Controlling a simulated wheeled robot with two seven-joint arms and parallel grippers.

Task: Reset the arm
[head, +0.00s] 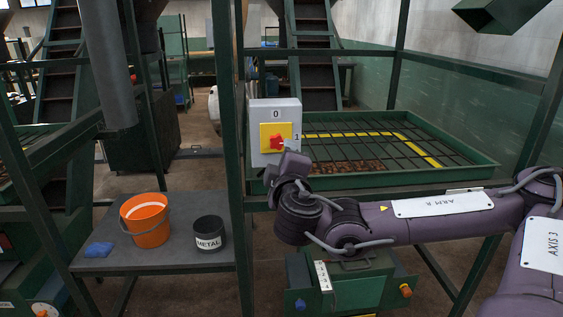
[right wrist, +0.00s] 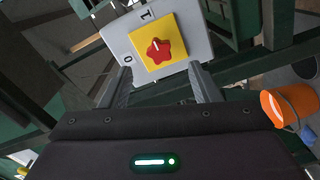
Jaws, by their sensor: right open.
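My right arm reaches in from the right in the head view. Its gripper (head: 285,160) is in front of a grey switch box with a yellow plate (head: 265,140) and a red rotary knob (head: 277,141), marked 0 and 1. In the right wrist view the gripper (right wrist: 160,82) is open, its two fingers apart. The red knob (right wrist: 159,51) shows beyond and between the fingertips, with nothing held. In that view the knob's white mark does not clearly line up with either number. My left gripper is not in view.
A grey table (head: 180,258) at the left carries an orange bucket (head: 148,226), a black METAL pot (head: 208,238) and a blue cloth (head: 98,250). A green post (head: 236,190) stands beside the switch box. A green grated tray (head: 400,182) lies behind my arm.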

